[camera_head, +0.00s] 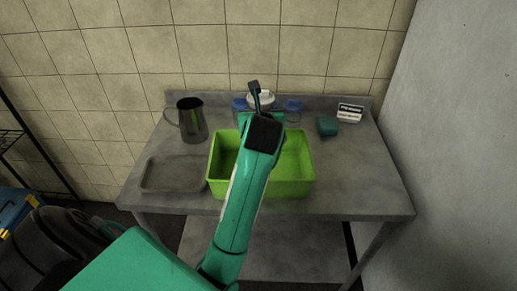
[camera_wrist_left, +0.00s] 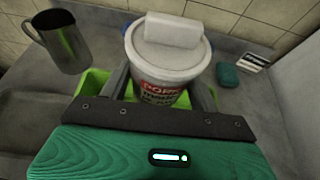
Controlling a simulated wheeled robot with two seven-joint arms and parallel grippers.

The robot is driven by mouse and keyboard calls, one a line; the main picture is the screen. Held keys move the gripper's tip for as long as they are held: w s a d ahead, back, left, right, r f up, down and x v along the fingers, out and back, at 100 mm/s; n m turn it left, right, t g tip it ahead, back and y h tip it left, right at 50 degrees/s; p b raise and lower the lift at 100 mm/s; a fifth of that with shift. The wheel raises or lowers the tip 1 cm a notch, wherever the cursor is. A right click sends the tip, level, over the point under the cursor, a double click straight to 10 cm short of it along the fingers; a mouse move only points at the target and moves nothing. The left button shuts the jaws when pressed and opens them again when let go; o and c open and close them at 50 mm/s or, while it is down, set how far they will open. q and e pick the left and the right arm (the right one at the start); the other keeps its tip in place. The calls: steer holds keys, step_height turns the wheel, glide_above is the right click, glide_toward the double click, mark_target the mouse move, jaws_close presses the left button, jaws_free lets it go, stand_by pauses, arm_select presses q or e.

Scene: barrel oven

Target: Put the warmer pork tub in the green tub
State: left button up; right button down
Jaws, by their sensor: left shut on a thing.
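The pork tub is white with a pale lid and a red label reading PORK; it fills the middle of the left wrist view (camera_wrist_left: 165,65). In the head view only its pale top (camera_head: 262,98) shows, beyond my gripper. My left gripper (camera_head: 258,108) is shut on the pork tub, with a dark finger on each side of it in the wrist view. The bright green tub (camera_head: 223,193) stands on the metal table, partly hidden by my left arm. Green also shows below and beside the pork tub in the wrist view (camera_wrist_left: 92,82). My right gripper is not in view.
A metal jug (camera_head: 193,120) and a shallow grey tray (camera_head: 173,188) are left of the green tub. Blue-topped containers (camera_head: 293,106) stand at the back. A teal block (camera_head: 327,126) and a small sign (camera_head: 350,112) are at the right. The table's right front is clear.

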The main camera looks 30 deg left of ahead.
arm_select(q)
step_height(320, 180, down, 12)
steer(key=shift+f, duration=0.25)
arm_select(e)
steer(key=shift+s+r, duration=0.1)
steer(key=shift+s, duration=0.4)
arm_select(q)
steer(key=shift+f, duration=0.6)
steer(key=o, duration=1.3)
steer(key=shift+o, duration=0.2)
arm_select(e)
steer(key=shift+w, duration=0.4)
